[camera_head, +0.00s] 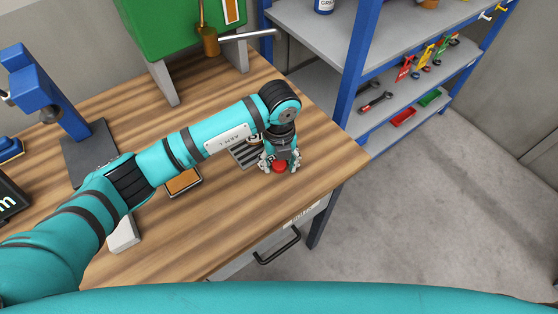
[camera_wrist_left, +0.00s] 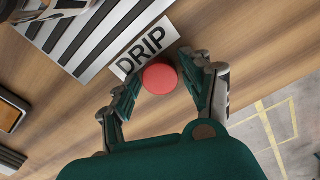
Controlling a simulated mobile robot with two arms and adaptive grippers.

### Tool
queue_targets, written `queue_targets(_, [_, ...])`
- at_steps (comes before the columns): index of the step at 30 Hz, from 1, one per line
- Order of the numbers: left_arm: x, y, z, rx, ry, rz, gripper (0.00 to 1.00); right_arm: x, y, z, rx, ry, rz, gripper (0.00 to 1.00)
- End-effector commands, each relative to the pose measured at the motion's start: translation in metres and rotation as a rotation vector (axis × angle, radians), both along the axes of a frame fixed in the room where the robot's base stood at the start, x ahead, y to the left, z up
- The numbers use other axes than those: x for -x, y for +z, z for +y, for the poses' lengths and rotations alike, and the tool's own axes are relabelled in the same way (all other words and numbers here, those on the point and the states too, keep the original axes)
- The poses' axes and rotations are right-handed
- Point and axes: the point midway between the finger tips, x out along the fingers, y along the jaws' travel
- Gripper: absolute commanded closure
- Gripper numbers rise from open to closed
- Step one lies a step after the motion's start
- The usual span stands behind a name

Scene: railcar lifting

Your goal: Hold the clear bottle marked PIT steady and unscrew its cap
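A round red cap (camera_head: 280,167) shows near the front right edge of the wooden bench. In the left wrist view the red cap (camera_wrist_left: 160,78) is seen from above; the body of a bottle under it is hidden. No PIT marking or clear wall can be read. My left gripper (camera_head: 281,165) points down over the cap, with one finger on each side. In the left wrist view the fingers of my left gripper (camera_wrist_left: 160,75) are spread, with narrow gaps seeming to show beside the cap. My right gripper is not in view.
A striped tray (camera_head: 245,155) with a DRIP label (camera_wrist_left: 146,47) lies beside the cap. A green machine (camera_head: 170,30) and blue press (camera_head: 45,90) stand behind and left. A blue-framed shelf (camera_head: 400,120) stands right. The bench edge is close to the cap.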

Motion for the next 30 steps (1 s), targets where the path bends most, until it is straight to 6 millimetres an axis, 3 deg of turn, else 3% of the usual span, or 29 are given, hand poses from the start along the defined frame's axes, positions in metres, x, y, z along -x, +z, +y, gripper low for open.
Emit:
queue_targets(11, [0.0, 0.008, 0.0, 0.0, 0.0, -0.002, 0.45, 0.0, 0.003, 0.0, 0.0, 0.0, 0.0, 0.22])
queue_targets(24, [-0.001, 0.097, 0.0, 0.001, -0.001, -0.005, 0.45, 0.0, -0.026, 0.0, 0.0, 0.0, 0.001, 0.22])
queue_targets(30, [0.0, 0.12, 0.0, 0.0, -0.001, -0.002, 0.45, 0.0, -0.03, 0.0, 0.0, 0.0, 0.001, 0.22])
